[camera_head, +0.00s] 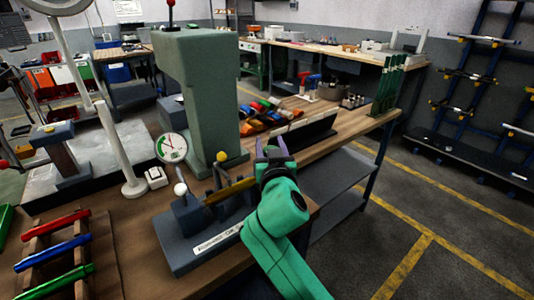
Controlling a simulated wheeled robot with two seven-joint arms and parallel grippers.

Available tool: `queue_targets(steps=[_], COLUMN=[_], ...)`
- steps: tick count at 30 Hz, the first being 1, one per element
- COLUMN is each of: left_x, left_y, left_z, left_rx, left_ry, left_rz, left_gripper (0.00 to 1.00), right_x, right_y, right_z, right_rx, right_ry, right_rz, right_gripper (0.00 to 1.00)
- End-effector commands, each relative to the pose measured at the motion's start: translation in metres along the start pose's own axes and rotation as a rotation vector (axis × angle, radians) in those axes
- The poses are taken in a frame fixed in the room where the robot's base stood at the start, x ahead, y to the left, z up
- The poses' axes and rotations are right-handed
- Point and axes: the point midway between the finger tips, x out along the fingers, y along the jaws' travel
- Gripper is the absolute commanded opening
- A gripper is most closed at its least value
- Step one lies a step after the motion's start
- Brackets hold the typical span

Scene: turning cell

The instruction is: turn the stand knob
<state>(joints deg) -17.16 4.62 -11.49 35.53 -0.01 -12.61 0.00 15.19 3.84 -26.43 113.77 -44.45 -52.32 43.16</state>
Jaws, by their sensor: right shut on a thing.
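My right gripper (270,152), with purple fingers on a green arm, is at the right end of a grey bench stand (190,250) with a white label. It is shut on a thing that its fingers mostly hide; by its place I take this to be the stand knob. A white ball (180,189) tops a post at the stand's left, and a yellow bar (230,191) lies across it. A yellow knob (221,157) shows just behind, by the foot of a tall green column (200,100). My left gripper is not in view.
A round dial gauge (171,148) and a white post (122,160) stand left of the stand. Red, blue and green handled tools (55,252) lie on a rack at front left. A dark angled holder (305,133) is behind my gripper. Open floor is at right.

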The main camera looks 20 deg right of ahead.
Motion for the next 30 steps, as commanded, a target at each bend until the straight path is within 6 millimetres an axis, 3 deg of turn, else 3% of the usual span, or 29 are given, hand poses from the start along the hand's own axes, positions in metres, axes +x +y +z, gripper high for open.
queue_targets(steps=[1,9,26,27,28,30], left_x=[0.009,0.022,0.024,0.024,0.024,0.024], left_y=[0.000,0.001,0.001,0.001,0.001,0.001], left_z=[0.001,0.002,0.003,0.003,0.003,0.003], left_rx=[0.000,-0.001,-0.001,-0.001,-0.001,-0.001], left_ry=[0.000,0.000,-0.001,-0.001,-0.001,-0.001], left_rz=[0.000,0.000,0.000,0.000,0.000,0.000], left_gripper=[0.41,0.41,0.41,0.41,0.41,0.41], right_x=[0.000,0.000,0.000,0.000,0.000,0.000], right_y=[0.000,0.004,0.005,0.005,0.005,0.005], right_z=[0.004,0.002,-0.001,-0.001,-0.001,-0.001], right_rx=[0.005,0.001,0.000,0.000,0.000,0.000], right_ry=[0.000,0.002,0.003,0.003,0.003,0.003], right_rz=[0.028,0.146,0.179,0.179,0.179,0.179], right_gripper=[0.00,0.00,0.00,0.63,0.75,0.78])
